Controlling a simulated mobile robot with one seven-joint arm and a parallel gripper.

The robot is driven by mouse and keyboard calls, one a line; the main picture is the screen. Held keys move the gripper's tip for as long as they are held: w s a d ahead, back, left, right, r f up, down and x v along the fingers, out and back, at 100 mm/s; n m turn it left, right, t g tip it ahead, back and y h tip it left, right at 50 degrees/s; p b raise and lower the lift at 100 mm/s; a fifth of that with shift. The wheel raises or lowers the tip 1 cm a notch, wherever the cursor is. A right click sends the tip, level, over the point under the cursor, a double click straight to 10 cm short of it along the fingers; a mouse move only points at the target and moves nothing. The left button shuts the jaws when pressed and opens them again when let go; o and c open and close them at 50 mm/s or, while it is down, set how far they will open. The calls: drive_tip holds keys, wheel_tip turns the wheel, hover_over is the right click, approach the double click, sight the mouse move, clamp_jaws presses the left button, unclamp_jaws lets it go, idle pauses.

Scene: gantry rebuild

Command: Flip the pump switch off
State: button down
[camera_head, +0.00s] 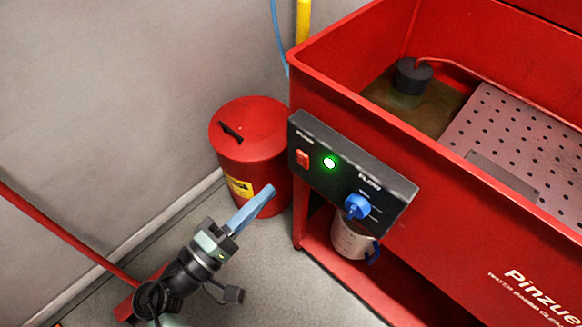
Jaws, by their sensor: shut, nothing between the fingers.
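The red pump switch (302,158) sits at the left end of a black control panel (336,183) on the corner of a red parts washer (450,195). A green light (329,162) glows beside the switch. A blue flow knob (357,206) is at the panel's right. My gripper (268,192) is shut and empty, with its blue fingers pointing up and right. In the picture it is below and left of the switch, apart from the panel. The exact tilt of the switch is too small to tell.
A red bin (250,140) with a black handle stands against the grey wall behind my gripper. A grey container (350,240) is under the panel on the washer's lower shelf. A red hose or bar (70,238) runs at the left. The grey floor around my arm is partly clear.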

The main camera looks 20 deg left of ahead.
sight(303, 159)
drive_tip(key=x, duration=0.7)
drive_tip(key=shift+w, duration=0.25)
drive_tip(key=shift+r, duration=0.1)
